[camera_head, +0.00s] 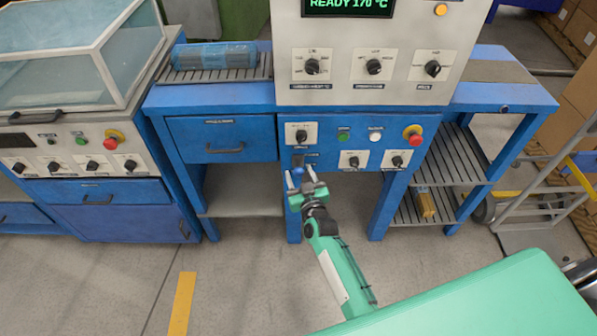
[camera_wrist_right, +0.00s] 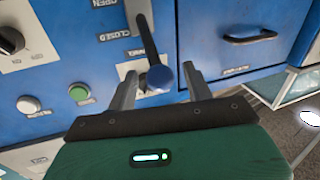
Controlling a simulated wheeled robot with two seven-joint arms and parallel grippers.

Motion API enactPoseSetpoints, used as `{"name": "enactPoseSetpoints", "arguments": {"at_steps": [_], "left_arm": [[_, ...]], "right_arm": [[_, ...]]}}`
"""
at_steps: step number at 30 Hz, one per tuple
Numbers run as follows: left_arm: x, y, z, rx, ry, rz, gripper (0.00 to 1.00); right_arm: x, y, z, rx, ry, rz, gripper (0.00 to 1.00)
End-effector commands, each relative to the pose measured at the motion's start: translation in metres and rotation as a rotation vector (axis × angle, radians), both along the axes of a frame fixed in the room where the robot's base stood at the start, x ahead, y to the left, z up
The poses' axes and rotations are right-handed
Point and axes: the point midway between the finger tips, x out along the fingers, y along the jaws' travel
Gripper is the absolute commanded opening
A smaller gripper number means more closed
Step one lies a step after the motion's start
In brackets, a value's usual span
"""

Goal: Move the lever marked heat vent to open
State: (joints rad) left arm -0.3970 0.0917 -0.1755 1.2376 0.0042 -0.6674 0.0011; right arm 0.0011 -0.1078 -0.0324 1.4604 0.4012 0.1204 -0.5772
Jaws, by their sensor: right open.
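The heat vent lever is a black rod (camera_wrist_right: 148,40) ending in a round blue knob (camera_wrist_right: 160,77), on the blue front panel of the middle machine. OPEN and CLOSED labels (camera_wrist_right: 111,33) stand beside the rod; the lever's own name plate is too small to read. In the head view the blue knob (camera_head: 298,171) shows just below the panel's left dial. My right gripper (camera_head: 303,184) is open at the lever. In the right wrist view the knob lies between its two spread fingers (camera_wrist_right: 160,88), with gaps on both sides. My left gripper is out of view.
Beside the lever are dials, a green button (camera_head: 343,135), a white button (camera_head: 376,136) and a red stop knob (camera_head: 413,134). A drawer with a dark handle (camera_head: 225,149) is to the left. The floor in front is clear.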

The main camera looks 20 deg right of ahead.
Motion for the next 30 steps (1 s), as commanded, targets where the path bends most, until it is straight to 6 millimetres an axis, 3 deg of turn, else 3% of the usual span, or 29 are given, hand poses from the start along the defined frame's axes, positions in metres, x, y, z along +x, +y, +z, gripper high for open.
{"name": "enactPoseSetpoints", "arguments": {"at_steps": [6, 15, 23, 30], "left_arm": [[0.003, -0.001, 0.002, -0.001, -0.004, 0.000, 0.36], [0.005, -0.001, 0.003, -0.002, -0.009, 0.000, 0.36], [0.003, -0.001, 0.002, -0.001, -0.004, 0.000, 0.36], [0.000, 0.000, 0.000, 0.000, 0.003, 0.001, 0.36]], "right_arm": [[0.015, 0.000, 0.000, 0.000, 0.000, 0.000, 0.52], [0.016, 0.000, 0.000, 0.000, 0.000, 0.000, 0.52], [0.016, 0.000, 0.000, 0.000, 0.000, 0.000, 0.01], [0.016, 0.000, -0.001, -0.001, -0.003, 0.000, 0.00]]}}
